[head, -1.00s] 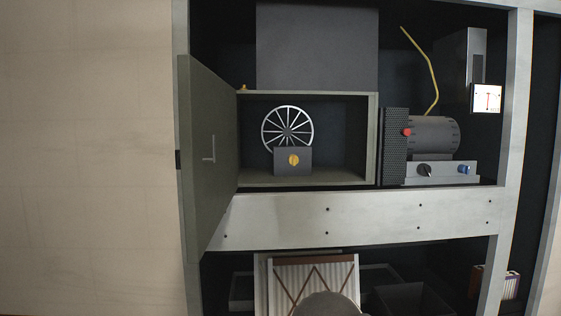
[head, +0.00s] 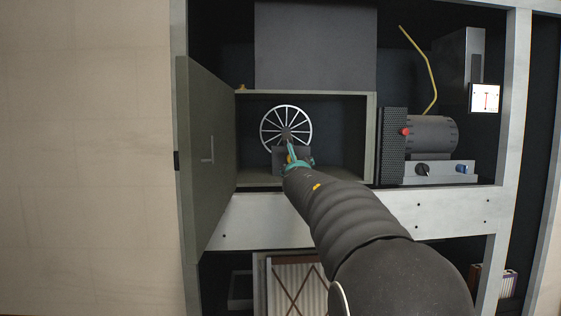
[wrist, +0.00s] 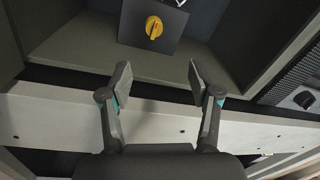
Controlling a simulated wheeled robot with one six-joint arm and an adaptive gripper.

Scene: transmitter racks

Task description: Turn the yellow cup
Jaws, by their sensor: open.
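The yellow cup is a small round yellow knob-like piece (wrist: 154,27) on the front of a dark box (wrist: 135,14) inside the open cabinet. A darker orange bar or mark crosses its face. In the head view only a sliver of yellow shows (head: 290,159), as my gripper (head: 294,153) covers most of it. In the wrist view my gripper (wrist: 158,76) is open and empty. Its two fingers point toward the box, and the yellow cup shows beyond the fingertips, roughly centred between them. I see no contact.
The cabinet door (head: 205,160) stands open at the left. A spoked wheel (head: 286,125) is behind the box. A pale beam (head: 255,222) runs below the cabinet. At the right are a motor-like cylinder (head: 432,134), a perforated panel (head: 393,145) and a control box (head: 445,171).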

